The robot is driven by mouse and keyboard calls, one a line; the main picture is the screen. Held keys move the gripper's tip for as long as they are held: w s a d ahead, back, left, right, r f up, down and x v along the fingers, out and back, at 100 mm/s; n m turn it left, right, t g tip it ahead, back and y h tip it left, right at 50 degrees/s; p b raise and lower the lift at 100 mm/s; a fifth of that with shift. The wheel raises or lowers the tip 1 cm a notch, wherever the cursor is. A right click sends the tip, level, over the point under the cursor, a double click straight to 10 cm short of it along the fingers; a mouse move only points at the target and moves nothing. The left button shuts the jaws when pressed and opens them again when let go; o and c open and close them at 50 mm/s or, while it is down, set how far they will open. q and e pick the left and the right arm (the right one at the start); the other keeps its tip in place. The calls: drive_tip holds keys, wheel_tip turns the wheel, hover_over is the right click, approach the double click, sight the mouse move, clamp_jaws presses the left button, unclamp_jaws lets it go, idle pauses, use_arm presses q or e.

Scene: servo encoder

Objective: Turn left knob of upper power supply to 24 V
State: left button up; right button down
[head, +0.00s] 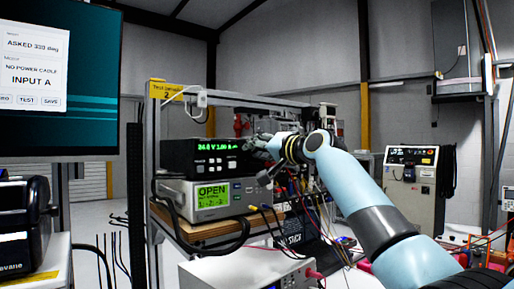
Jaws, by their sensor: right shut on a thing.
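The upper power supply (180,168) is a black box on top of a grey instrument, left of centre. Its green display (217,146) appears to read 24.0 V and 1.00 A, though the digits are small. My right gripper (251,146) is at the right part of its front panel, shut on a knob there. The fingers hide the knob, so I cannot see its marking or clearly tell which knob it is. My left gripper is not in view.
The grey instrument (178,190) below shows OPEN on a green screen and stands on a wooden shelf (200,231). Cables hang in front and to the right. A white box (240,272) stands in the foreground. A monitor (90,120) is at the left.

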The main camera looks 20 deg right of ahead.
drive_tip(key=c, duration=1.1)
unclamp_jaws()
drive_tip(key=v, duration=1.2)
